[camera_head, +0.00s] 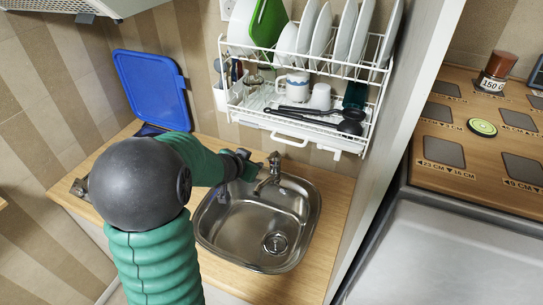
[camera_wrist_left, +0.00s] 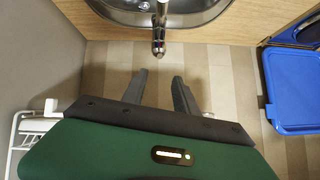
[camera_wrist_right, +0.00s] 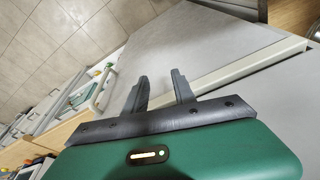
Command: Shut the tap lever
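The left gripper (camera_wrist_left: 160,80) is open and empty there. I cannot tell the lever's exact position. My right gripper (camera_wrist_right: 160,90) is open and empty in the right wrist view, away from the sink.
A white dish rack (camera_head: 305,115) with plates, mugs and black utensils hangs above the tap. A blue lid (camera_head: 152,88) stands against the wall at left.

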